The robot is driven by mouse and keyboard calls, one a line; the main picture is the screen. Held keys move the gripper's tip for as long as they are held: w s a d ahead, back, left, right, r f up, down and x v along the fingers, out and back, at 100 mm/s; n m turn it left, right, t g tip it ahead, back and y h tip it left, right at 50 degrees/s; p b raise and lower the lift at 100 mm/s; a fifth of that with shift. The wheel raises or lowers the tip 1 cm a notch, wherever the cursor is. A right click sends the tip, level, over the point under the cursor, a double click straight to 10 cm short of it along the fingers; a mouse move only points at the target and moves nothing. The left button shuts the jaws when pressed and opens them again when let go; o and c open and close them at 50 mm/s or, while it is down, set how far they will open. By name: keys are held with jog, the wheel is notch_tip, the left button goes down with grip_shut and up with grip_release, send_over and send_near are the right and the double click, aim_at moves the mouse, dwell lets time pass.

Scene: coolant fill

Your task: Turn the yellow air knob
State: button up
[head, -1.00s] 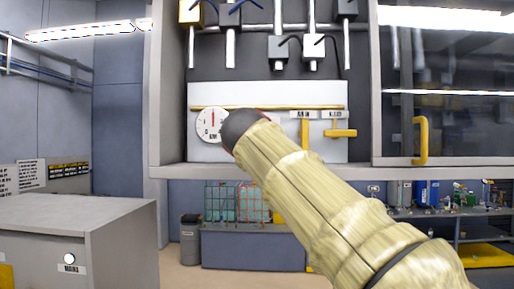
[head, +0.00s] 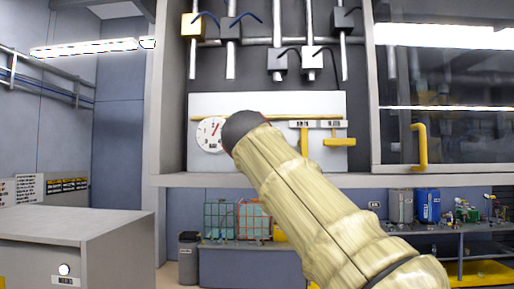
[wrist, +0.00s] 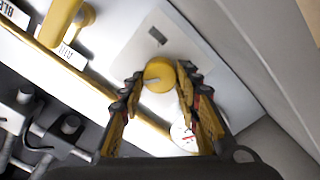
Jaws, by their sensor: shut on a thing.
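The yellow air knob (wrist: 159,76) is a small round knob on the white panel (head: 268,102). In the wrist view it sits between the two fingertips of my gripper (wrist: 157,84), which is shut on it. In the head view my padded arm and its dark wrist hide the knob and the gripper. The round white gauge (head: 209,134) is left of my wrist, with its red needle tilted a little right of vertical. Part of the gauge also shows beside the right finger in the wrist view (wrist: 182,138).
Yellow handles, one upright (head: 304,141) and one sideways (head: 339,142), are right of my wrist. A yellow rail (wrist: 58,62) crosses the panel. A glazed door with a yellow handle (head: 420,147) stands at right. A grey cabinet (head: 60,222) is at left.

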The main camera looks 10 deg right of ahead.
jog(key=shift+w+f, duration=0.1)
jog(key=shift+f, duration=0.1)
jog(key=o, duration=1.2)
jog(key=shift+r, duration=0.15)
jog(key=shift+c, duration=0.2)
jog(key=v, duration=1.2)
